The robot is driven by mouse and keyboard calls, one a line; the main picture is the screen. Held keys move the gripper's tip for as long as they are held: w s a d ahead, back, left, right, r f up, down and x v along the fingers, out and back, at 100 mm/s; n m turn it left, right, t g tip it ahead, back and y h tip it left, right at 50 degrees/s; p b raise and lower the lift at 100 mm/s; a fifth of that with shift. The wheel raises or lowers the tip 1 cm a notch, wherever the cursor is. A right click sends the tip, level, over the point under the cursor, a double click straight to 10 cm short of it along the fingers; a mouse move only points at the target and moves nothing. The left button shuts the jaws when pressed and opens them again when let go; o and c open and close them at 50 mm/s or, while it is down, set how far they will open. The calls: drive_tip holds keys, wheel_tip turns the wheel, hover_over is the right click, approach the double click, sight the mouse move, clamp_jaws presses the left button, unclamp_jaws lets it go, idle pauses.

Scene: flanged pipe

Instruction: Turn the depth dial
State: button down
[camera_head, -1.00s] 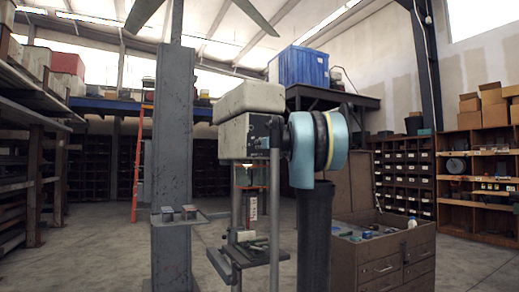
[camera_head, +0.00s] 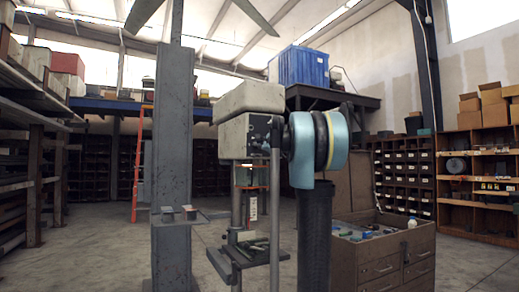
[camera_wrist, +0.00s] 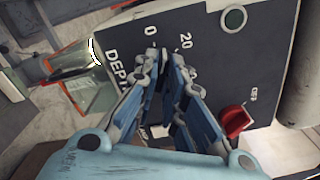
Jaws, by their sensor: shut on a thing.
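The drill press head (camera_head: 250,105) is a grey-beige box on a column in the head view. In the wrist view its dark panel (camera_wrist: 208,48) carries white marks "0" and "20" and part of the word "DEPTH". My gripper (camera_wrist: 168,62) has its blue-grey fingers against the panel beside these marks, shut on the depth dial. The fingers hide the dial itself and part of the lettering. In the head view, my blue wrist hides the gripper. A red knob (camera_wrist: 235,121) sits on the panel to the right of the fingers.
Below the head is the drill press table (camera_head: 258,252). A grey steel post (camera_head: 172,160) stands at left. A brown drawer cabinet (camera_head: 385,262) with small items on top stands at right.

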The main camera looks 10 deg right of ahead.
drive_tip(key=n, duration=0.5)
drive_tip(key=shift+s+a+f, duration=0.1)
drive_tip(key=shift+f, duration=0.05)
drive_tip(key=shift+n, duration=0.4)
drive_tip(key=c, duration=1.7)
unclamp_jaws()
drive_tip(key=v, duration=1.1)
drive_tip(key=shift+s, duration=0.3)
